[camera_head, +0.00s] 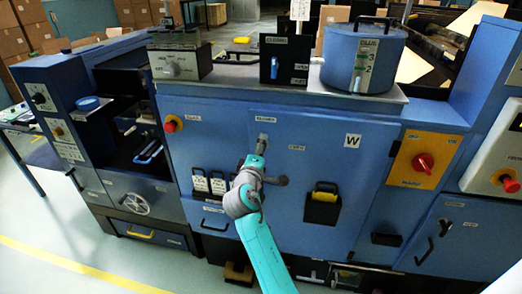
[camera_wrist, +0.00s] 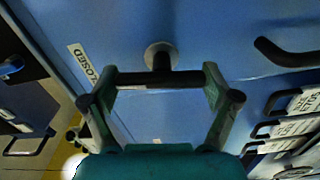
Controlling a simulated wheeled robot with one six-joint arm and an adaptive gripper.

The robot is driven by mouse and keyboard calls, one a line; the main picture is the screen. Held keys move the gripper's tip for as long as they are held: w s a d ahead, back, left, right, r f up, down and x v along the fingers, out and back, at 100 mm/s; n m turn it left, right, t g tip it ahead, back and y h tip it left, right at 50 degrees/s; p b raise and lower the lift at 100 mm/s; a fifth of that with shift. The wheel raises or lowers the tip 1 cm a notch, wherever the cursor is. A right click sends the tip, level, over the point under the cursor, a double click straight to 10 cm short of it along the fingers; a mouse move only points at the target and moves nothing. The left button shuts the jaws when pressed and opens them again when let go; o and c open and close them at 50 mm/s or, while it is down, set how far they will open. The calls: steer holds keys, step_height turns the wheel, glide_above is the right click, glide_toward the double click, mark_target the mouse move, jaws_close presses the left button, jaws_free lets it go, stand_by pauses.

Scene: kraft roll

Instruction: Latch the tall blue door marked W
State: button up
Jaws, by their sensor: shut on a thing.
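The tall blue door (camera_head: 352,170) with the white W sign stands upright in the front of the blue machine in the head view. It looks flush with the front. My gripper (camera_head: 262,147) is at the door's upper part, left of the W. In the wrist view my gripper (camera_wrist: 162,88) has its fingers at both ends of a dark bar handle (camera_wrist: 160,79) and is shut on it. The handle sits on a round grey hub (camera_wrist: 160,54) on the blue surface. A CLOSED label (camera_wrist: 83,64) is left of the hub. The handle is mostly hidden in the head view.
A black holder with a yellow item (camera_head: 322,203) projects from the front, right of my arm. A yellow panel with a red knob (camera_head: 424,162) is farther right. White-labelled black holders (camera_head: 208,183) are to the left. A blue canister (camera_head: 362,60) stands on top.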

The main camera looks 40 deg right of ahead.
steer(key=shift+n, duration=0.8)
steer(key=o, duration=0.9)
steer(key=shift+a, duration=0.1)
steer(key=v, duration=1.2)
